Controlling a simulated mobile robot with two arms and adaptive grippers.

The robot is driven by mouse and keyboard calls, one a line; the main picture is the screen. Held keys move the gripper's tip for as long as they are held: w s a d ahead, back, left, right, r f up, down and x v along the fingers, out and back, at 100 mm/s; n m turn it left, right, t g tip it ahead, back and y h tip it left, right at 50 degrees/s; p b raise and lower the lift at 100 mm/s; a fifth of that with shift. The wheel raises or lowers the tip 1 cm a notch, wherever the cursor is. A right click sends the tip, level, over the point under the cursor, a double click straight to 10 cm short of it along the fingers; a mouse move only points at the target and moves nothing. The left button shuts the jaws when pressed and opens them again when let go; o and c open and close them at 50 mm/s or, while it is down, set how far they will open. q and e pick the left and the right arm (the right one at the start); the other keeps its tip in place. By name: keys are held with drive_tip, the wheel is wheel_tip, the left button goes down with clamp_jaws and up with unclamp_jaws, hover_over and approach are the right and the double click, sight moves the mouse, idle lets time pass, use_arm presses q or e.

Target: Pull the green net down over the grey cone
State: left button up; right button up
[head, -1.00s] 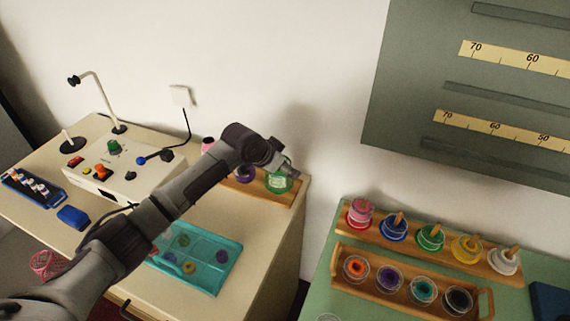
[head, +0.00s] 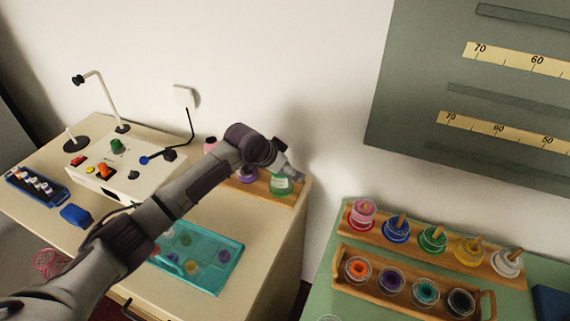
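A green item (head: 281,185) stands at the right end of a wooden rack (head: 258,190) at the back of the cream counter. It is small, and I cannot tell whether it is the green net or whether a grey cone is under it. No grey cone shows clearly. My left gripper (head: 293,175) is at the top of the green item, at the end of the arm that crosses from lower left. Its fingers are too small and dark to read, and I cannot tell whether they touch the item. My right gripper is out of view.
A purple item (head: 247,174) and a pink one (head: 210,144) stand farther left on the rack. A teal tray (head: 222,280) lies in front. A control box (head: 135,185) stands left. Two wooden racks of coloured spools (head: 432,240) are on the green counter (head: 335,240) across a gap.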

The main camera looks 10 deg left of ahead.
use_arm(q)
drive_tip(key=v, duration=1.2)
